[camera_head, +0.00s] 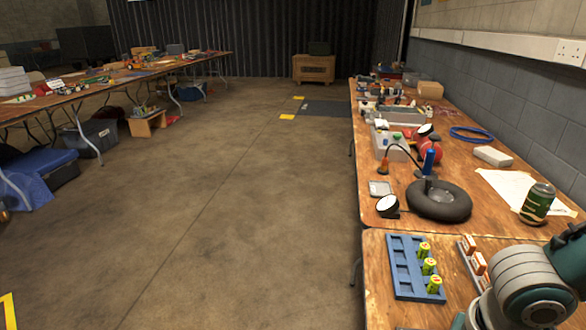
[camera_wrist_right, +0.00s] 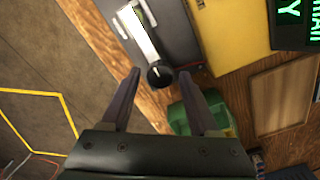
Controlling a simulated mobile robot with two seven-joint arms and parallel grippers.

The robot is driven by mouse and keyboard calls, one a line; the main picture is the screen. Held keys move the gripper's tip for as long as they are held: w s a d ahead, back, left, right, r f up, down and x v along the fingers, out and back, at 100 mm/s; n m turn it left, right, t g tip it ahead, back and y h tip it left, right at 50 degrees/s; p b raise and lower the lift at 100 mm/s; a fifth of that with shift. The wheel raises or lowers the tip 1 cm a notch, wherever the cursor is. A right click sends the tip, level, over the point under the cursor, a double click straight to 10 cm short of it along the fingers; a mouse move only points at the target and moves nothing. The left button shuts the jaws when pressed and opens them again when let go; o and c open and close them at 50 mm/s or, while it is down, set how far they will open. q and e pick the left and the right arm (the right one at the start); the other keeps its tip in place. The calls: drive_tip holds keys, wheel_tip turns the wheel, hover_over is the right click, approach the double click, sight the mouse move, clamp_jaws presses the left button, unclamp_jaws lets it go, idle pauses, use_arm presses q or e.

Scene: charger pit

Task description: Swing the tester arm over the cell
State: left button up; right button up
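In the right wrist view a pale bar with a dark round knob (camera_wrist_right: 160,76) at its near end, which looks like the tester arm (camera_wrist_right: 142,35), lies over a dark grey case (camera_wrist_right: 178,30). My right gripper (camera_wrist_right: 159,76) is open, with its fingertips on either side of the knob. I cannot tell whether they touch it. In the head view several green-yellow cells (camera_head: 429,266) stand along the right side of a blue tray (camera_head: 405,285). I cannot make out a cell at the tester. My left gripper is not in view.
A green box (camera_wrist_right: 222,112) lies close to the right finger. A yellow panel (camera_wrist_right: 233,30) and a black display (camera_wrist_right: 290,25) with green letters are beside the tester. In the head view a white rack (camera_head: 466,258) with orange-white cells and a green can (camera_head: 537,204) stand near my arm.

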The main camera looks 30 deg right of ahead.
drive_tip(key=shift+o, duration=0.6)
drive_tip(key=shift+r, duration=0.4)
wheel_tip(320, 180, up, 9)
drive_tip(key=p, duration=0.2)
